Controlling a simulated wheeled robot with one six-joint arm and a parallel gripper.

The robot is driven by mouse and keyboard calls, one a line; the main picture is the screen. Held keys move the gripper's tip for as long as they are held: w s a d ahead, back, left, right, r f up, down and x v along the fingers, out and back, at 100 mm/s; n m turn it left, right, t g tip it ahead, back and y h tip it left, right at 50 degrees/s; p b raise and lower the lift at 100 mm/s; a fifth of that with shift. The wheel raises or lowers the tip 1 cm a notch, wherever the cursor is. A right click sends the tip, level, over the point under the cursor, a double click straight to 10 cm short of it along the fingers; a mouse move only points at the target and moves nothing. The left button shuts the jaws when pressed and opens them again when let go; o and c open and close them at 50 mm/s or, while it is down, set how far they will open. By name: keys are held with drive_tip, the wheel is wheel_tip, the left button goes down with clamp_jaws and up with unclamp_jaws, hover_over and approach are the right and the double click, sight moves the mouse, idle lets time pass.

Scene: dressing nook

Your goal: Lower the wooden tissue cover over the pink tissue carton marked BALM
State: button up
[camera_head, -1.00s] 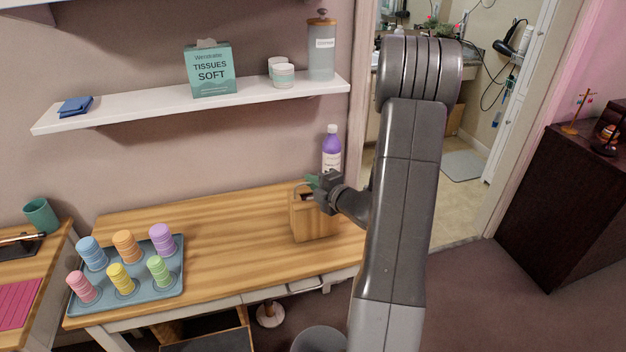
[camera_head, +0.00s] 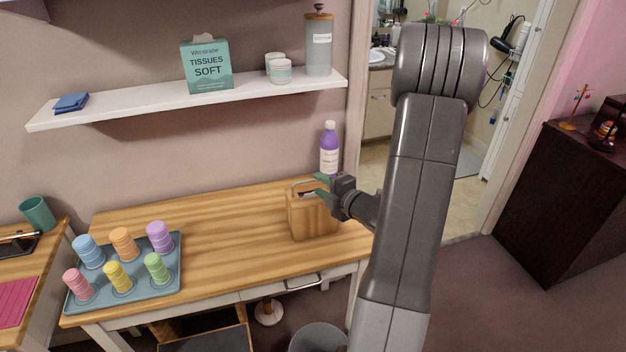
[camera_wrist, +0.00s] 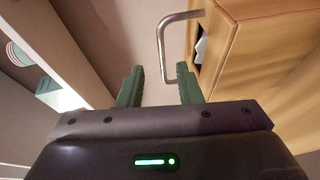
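The wooden tissue cover (camera_head: 312,220) stands upright on the table, near its right end. It also fills the upper right of the wrist view (camera_wrist: 262,60). A bent metal handle (camera_wrist: 162,40) stands out from its top, and a scrap of white shows in its opening. My gripper (camera_head: 322,179) is at the cover's upper right. In the wrist view its two green fingers (camera_wrist: 160,69) are apart with nothing held; the handle is just beyond their tips. No pink carton marked BALM is visible; what is inside the cover is hidden.
A purple bottle (camera_head: 329,148) stands behind the cover, close to my gripper. A tray (camera_head: 160,288) of coloured stacks lies at the table's left. The wall shelf (camera_head: 150,108) above holds a teal TISSUES SOFT carton (camera_head: 207,68) and jars. The table's middle is clear.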

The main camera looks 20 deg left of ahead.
drive_tip(key=v, duration=0.8)
drive_tip(key=shift+s+d, duration=0.15)
drive_tip(key=shift+d, duration=0.05)
drive_tip(key=shift+a, duration=0.1)
idle(0.3)
drive_tip(key=x, duration=1.3)
drive_tip(key=shift+w+a+f, duration=0.1)
drive_tip(key=shift+w+a, duration=0.15)
drive_tip(key=shift+a, duration=0.05)
drive_tip(key=shift+d+r+p, duration=0.1)
drive_tip(key=shift+r+p, duration=0.2)
drive_tip(key=shift+p, duration=0.1)
drive_tip(key=shift+s, duration=0.2)
